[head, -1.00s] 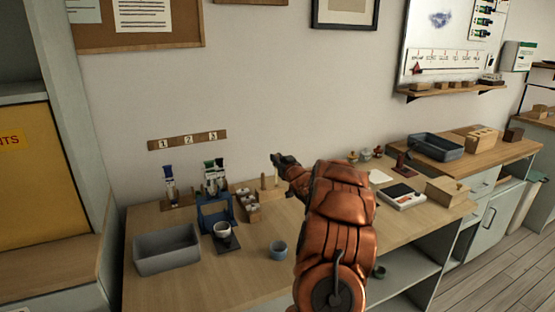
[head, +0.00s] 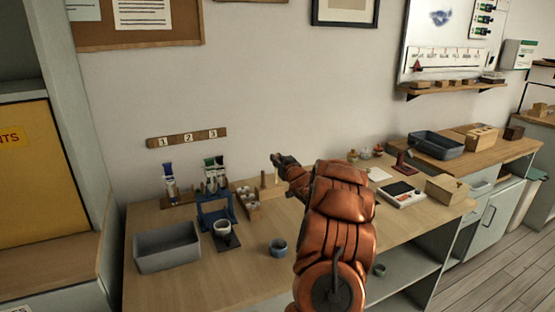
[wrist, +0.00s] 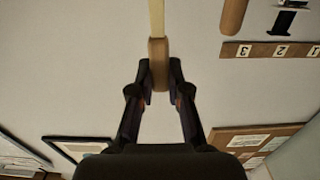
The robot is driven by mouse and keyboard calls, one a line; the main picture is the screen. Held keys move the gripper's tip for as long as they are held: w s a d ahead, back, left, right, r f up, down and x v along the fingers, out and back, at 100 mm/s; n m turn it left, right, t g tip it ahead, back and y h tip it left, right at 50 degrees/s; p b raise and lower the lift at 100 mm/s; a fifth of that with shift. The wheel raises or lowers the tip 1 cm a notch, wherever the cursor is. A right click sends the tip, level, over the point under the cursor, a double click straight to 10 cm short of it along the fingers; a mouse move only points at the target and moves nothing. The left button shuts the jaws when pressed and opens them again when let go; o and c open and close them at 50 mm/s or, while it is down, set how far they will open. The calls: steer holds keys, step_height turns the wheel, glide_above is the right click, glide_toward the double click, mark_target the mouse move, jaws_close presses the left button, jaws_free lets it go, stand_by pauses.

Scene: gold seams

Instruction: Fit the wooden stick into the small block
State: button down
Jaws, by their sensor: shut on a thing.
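My gripper (head: 279,160) is above the back of the table, near the wall. In the wrist view my gripper (wrist: 159,78) is shut on the brown end of a wooden stick (wrist: 158,52). A thinner pale length runs from that end out of the top of the picture. In the head view the held stick (head: 276,175) hangs about upright below the fingers. A small wooden block (head: 269,193) sits under it, with a brown peg (head: 262,181) upright beside the held stick. I cannot tell whether the stick's lower tip touches the block.
Left of the block are a tray of small pieces (head: 248,199), a blue rack (head: 214,210) with brushes and a white cup (head: 222,227). The wall is close behind. Table front is mostly clear.

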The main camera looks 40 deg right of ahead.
steer(key=shift+f+b, duration=0.6)
steer(key=shift+f, duration=1.5)
stand_by(1.8)
steer(key=c, duration=1.1)
jaws_free()
steer(key=shift+o, duration=0.2)
steer(key=shift+s, duration=0.15)
steer(key=b+v, duration=0.1)
steer(key=v, duration=0.3)
steer(key=shift+s+a, duration=0.15)
steer(key=shift+s, duration=0.2)
steer(key=v, duration=1.2)
